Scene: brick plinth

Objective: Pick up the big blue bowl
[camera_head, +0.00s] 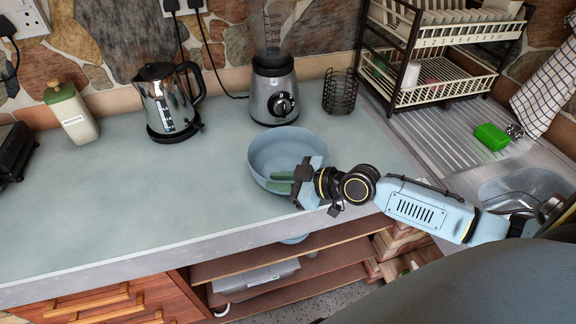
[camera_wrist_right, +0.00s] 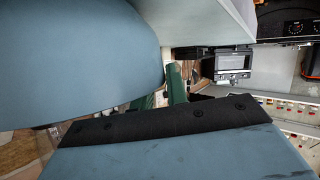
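The big blue bowl (camera_head: 264,152) stands upright on the counter near its front edge. Its curved blue side also fills the upper left of the right wrist view (camera_wrist_right: 70,60). My left gripper is in neither view.
A blender (camera_head: 273,90), kettle (camera_head: 165,105), wire holder (camera_head: 339,91) and white bottle (camera_head: 73,115) stand behind on the counter (camera_head: 130,205). A dish rack (camera_head: 440,88) and sink (camera_head: 530,185) are right. The counter left of the bowl is clear. Open shelves (camera_head: 330,262) lie below.

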